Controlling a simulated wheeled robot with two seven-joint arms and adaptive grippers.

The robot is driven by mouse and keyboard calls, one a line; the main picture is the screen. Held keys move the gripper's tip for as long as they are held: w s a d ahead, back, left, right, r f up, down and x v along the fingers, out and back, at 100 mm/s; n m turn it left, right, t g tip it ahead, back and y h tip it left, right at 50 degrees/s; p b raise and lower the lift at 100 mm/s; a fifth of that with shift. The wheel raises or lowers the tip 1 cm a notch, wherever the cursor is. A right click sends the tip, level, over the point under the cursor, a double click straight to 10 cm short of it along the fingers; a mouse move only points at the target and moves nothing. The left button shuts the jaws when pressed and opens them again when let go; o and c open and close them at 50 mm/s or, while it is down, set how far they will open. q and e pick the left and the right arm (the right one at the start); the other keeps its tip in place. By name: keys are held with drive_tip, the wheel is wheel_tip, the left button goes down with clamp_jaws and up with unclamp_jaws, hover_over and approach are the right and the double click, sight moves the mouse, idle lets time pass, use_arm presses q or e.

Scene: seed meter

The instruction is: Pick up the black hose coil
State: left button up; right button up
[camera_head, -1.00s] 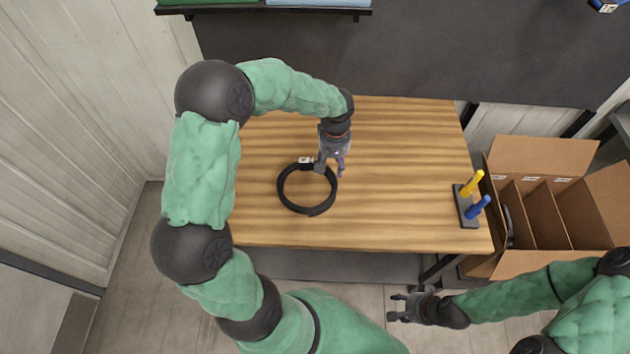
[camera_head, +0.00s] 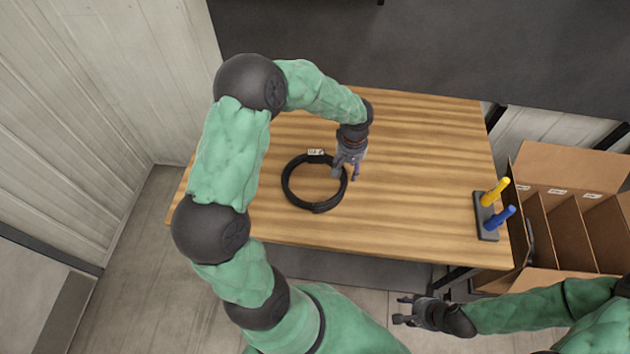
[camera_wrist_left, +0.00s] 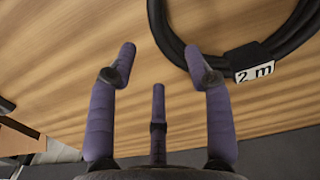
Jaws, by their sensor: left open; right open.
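The black hose coil (camera_head: 289,181) lies flat on the wooden table as a ring, with a small white label (camera_head: 316,152) on its far side. My left gripper (camera_head: 346,174) is open over the right side of the ring in the head view. In the left wrist view the coil (camera_wrist_left: 169,36) curves across the top right, and its label reads "2 m". There the left gripper's spread fingers (camera_wrist_left: 163,70) are empty, with the right finger's tip close to the coil; I cannot tell whether they touch. My right gripper (camera_head: 400,310) is open and empty in front of the table's near edge.
A dark stand (camera_head: 487,227) with a yellow handle (camera_head: 495,192) and a blue handle (camera_head: 500,218) is at the table's right end. A cardboard box (camera_head: 570,172) with dividers stands beyond it. The table's middle (camera_head: 420,180) is clear.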

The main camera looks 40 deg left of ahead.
sight(345, 178)
use_arm(q)
drive_tip(key=shift+s+a+f+b, duration=0.1)
drive_tip(key=shift+f+b, duration=0.1)
drive_tip(key=shift+f, duration=1.35)
drive_tip(key=shift+s+a+f+b, duration=0.1)
drive_tip(key=shift+f+b, duration=0.1)
drive_tip(key=shift+f, duration=1.3)
drive_tip(key=shift+r, duration=0.1)
clamp_jaws()
